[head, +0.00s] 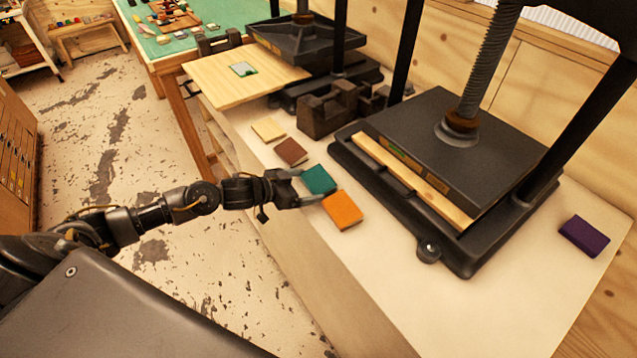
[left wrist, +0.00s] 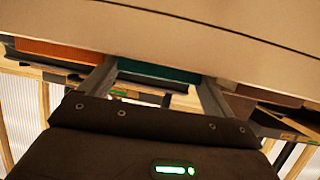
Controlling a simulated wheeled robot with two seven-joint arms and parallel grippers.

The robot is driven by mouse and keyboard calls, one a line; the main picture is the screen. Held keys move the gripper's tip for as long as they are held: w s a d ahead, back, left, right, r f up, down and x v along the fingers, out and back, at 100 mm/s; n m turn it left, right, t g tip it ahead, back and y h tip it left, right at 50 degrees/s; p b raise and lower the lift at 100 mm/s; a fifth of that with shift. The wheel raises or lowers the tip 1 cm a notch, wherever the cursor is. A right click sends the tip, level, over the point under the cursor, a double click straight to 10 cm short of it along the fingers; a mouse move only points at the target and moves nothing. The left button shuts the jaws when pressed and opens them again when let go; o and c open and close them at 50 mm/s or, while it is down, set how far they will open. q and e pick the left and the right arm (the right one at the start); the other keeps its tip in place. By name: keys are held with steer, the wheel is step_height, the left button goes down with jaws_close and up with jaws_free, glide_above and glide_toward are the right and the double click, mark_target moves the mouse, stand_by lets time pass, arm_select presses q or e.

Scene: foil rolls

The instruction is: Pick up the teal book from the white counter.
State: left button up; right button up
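The teal book (head: 320,180) lies flat on the white counter (head: 400,285), between the orange book and the brown one. My left gripper (head: 307,188) is at the book's near left side, with its fingers spread wide. In the left wrist view the teal book's edge (left wrist: 158,72) shows between the two fingers (left wrist: 158,82), one finger near each end of it. I cannot tell whether the fingers touch it. The book looks level with its neighbours, not raised. My right gripper is in neither view.
The orange book (head: 343,210) lies very close to the lower finger. The brown book (head: 291,151) and a tan book (head: 268,129) lie beyond. A black press (head: 440,150) stands right of the books, and a purple book (head: 585,236) lies far right. The counter's front is clear.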

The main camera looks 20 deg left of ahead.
arm_select(q)
steer(key=shift+r, duration=0.1)
steer(key=shift+c, duration=0.3)
steer(key=shift+r+b, duration=0.3)
steer(key=shift+r, duration=0.3)
steer(key=s+a+r+b, duration=0.3)
steer(key=s+a+r, duration=0.1)
steer(key=s+r, duration=0.7)
steer(key=shift+s+a+r, duration=0.15)
steer(key=shift+s+r, duration=0.1)
steer(key=shift+s, duration=0.9)
